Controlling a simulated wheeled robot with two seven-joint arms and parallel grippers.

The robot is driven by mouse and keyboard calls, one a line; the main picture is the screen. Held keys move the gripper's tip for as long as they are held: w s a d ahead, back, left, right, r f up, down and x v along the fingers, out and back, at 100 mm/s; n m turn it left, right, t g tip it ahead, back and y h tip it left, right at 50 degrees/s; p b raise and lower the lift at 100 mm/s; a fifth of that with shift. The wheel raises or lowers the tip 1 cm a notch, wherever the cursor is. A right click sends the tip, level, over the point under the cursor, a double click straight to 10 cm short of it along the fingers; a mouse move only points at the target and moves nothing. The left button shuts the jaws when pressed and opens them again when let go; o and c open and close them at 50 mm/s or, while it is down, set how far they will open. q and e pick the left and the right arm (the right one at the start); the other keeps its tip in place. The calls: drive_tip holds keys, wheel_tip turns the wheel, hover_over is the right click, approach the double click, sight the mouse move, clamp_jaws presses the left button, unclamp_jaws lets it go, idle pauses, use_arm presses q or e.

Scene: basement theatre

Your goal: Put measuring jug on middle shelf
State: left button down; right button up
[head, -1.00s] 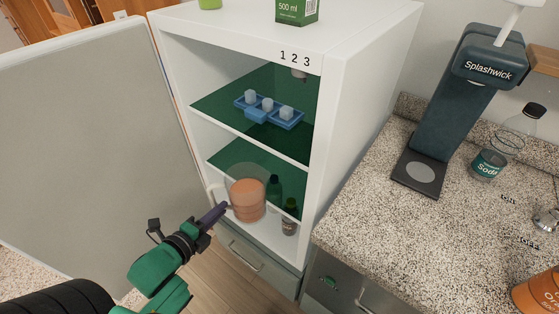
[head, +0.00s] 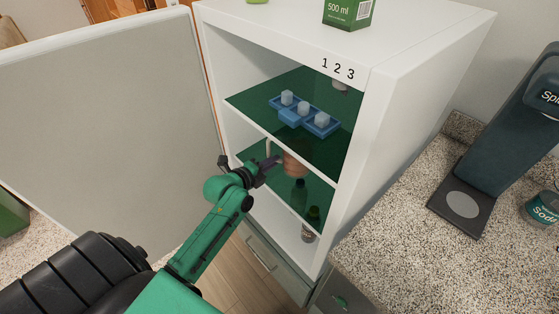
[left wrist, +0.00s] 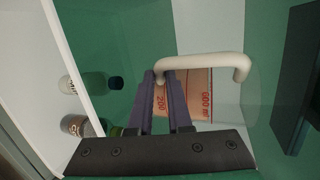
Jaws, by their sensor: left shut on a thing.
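The measuring jug (head: 293,163) is clear with orange-brown contents and a pale handle (left wrist: 200,62). My left gripper (head: 268,163) is shut on the handle; its purple fingers also show in the left wrist view (left wrist: 170,78). In the head view the jug is just below the front edge of the upper green shelf (head: 325,150), at the cabinet's opening, and its upper part is hidden. The lower green shelf (head: 325,193) is beneath it. Whether the jug touches that shelf cannot be told. The wrist view shows red markings on the jug. My right gripper is not in view.
A blue tray (head: 290,117) with pale cubes stands on the upper shelf. Bottles (head: 299,193) show low inside, near the right wall. The open cabinet door (head: 100,120) stands at the left. A speckled counter (head: 400,265) is at the right.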

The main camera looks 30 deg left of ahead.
use_arm(q)
drive_tip(key=w, duration=0.3)
drive_tip(key=shift+w+d+r, duration=0.2)
drive_tip(key=shift+d+r, duration=0.05)
drive_tip(key=shift+w+f, duration=0.25)
drive_tip(key=shift+f, duration=0.05)
drive_tip(key=shift+f+p, duration=0.3)
drive_tip(key=shift+f, duration=1.3)
drive_tip(key=c, duration=1.3)
unclamp_jaws()
drive_tip(key=shift+s+f, duration=0.1)
drive_tip(key=shift+f, duration=0.1)
drive_tip(key=o, duration=0.5)
drive_tip(key=shift+c, duration=0.2)
drive_tip(key=shift+s+r, duration=0.1)
